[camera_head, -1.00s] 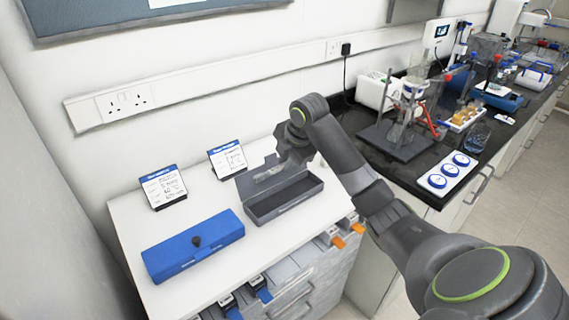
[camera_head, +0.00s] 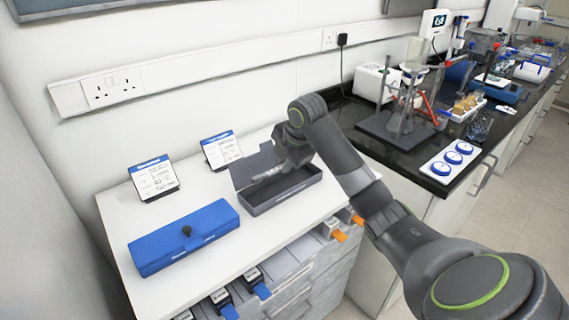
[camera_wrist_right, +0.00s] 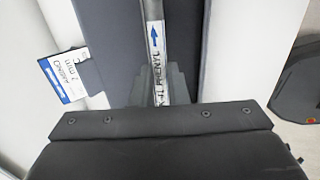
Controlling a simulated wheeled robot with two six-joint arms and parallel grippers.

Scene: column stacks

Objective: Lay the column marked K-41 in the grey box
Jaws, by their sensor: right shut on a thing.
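My right gripper (camera_head: 286,166) is shut on a slim, light column (camera_head: 267,175) and holds it at the open grey box (camera_head: 292,204). In the right wrist view the column (camera_wrist_right: 152,12) runs up from between the fingers (camera_wrist_right: 158,88). Its white label has a blue arrow and reads "PHENYL"; the start of the marking, ending in what looks like "41", is partly hidden by the gripper. The grey box's lid is raised at the back. I cannot tell whether the column touches the box floor. My left gripper is not in view.
A shut blue box (camera_head: 185,237) with a black knob lies left of the grey box on the white cabinet top (camera_head: 115,215). Two label cards (camera_head: 153,179) (camera_head: 221,150) stand behind the boxes. A black bench (camera_head: 372,138) with lab equipment is at right.

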